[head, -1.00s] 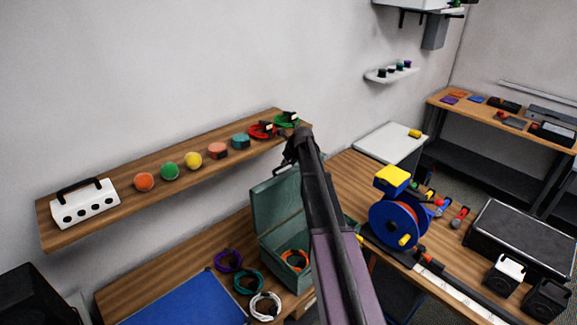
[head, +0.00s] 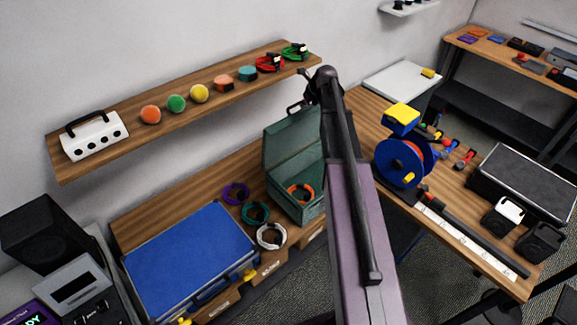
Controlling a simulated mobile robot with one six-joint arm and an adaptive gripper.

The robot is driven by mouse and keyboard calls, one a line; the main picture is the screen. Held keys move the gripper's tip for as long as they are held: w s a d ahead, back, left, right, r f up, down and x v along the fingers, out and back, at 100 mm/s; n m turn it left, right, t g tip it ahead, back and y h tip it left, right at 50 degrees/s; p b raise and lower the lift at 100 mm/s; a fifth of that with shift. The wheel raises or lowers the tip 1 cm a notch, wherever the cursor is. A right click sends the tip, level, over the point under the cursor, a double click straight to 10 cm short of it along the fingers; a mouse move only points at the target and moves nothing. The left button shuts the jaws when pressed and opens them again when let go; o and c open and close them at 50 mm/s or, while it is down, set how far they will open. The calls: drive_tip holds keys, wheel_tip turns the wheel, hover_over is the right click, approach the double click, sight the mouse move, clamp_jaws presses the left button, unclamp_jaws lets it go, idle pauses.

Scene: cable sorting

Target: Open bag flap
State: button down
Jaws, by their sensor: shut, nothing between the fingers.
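A green box-like bag (head: 290,207) stands on the wooden bench just left of my arm. Its flap or lid (head: 290,140) stands raised against the back, and an orange cable coil (head: 300,193) lies inside. My arm covers its right side. My gripper (head: 296,108) shows small and dark at the far end of the arm, above the raised lid in the picture. It looks shut and empty. I cannot tell whether it touches the lid. A blue case (head: 190,262) with yellow latches lies closed at the left.
Purple (head: 235,193), teal (head: 256,213) and white (head: 271,236) cable coils lie between case and bag. A wall shelf (head: 190,120) with several small items runs above. A blue cable reel (head: 400,163) stands on the right bench.

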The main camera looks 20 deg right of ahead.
drive_tip(key=s, duration=0.1)
drive_tip(key=s+d, duration=0.1)
drive_tip(key=s, duration=0.1)
drive_tip(key=shift+s+d+f, duration=0.15)
drive_tip(key=shift+s+f, duration=0.15)
drive_tip(key=shift+s, duration=0.1)
drive_tip(key=s+d+f+p+v, duration=0.1)
drive_tip(key=s+p+v, duration=0.1)
drive_tip(key=p+v, duration=0.95)
drive_tip(key=s+a+f+n+g+b, duration=0.2)
drive_tip(key=s+a+f+n+b, duration=0.3)
drive_tip(key=a+f+n+b, duration=0.3)
drive_tip(key=s+a+f+n+g+b, duration=0.1)
drive_tip(key=s+a+f+n+b, duration=0.4)
drive_tip(key=a+f+n+b, duration=0.3)
drive_tip(key=shift+a+n+g+h+b, duration=0.3)
drive_tip(key=shift+a+n+g+b, duration=0.15)
drive_tip(key=shift+a+n, duration=1)
drive_tip(key=shift+d, duration=0.15)
